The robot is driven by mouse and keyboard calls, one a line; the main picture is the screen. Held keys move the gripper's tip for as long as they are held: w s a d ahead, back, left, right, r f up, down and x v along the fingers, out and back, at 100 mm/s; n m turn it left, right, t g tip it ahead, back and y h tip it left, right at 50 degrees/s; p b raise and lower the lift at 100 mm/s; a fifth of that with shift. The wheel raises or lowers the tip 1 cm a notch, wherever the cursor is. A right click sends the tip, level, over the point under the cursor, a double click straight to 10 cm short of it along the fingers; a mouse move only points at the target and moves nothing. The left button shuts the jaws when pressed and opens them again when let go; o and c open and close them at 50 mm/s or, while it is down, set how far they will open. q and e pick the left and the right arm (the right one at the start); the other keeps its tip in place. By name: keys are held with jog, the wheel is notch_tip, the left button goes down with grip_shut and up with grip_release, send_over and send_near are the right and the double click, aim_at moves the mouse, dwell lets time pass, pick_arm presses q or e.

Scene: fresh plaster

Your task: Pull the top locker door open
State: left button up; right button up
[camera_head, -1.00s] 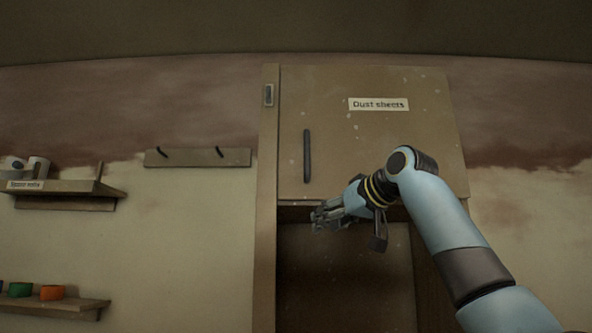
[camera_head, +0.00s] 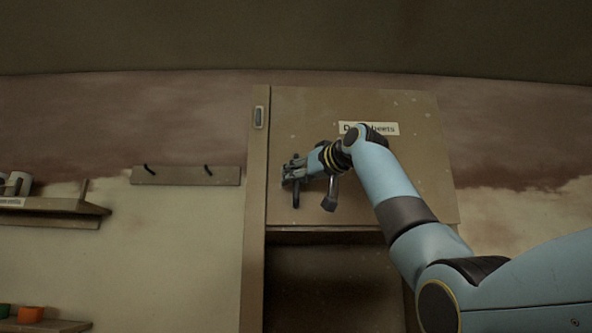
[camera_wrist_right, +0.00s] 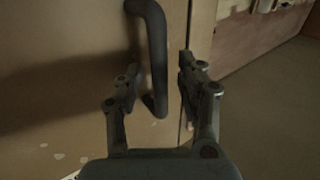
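The top locker door (camera_head: 422,165) is a brown speckled panel with a "Dust sheets" label (camera_head: 385,128) partly covered by my right arm. It looks shut in its frame. Its dark vertical handle (camera_head: 296,198) is near the left edge, mostly hidden behind my right gripper (camera_head: 292,172). In the right wrist view the handle (camera_wrist_right: 157,50) stands between the two separated fingers of my right gripper (camera_wrist_right: 159,66). Gaps show on both sides of the bar, so the gripper is open around it. My left gripper is not in view.
Below the door is an open dark compartment (camera_head: 330,285). A small latch plate (camera_head: 259,117) is on the left frame. A hook rail (camera_head: 185,176) and shelves (camera_head: 50,206) with cups and tubs are on the wall to the left.

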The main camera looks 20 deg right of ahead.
jog(key=shift+w, duration=0.3)
jog(key=shift+a, duration=0.1)
grip_shut()
dwell(0.4)
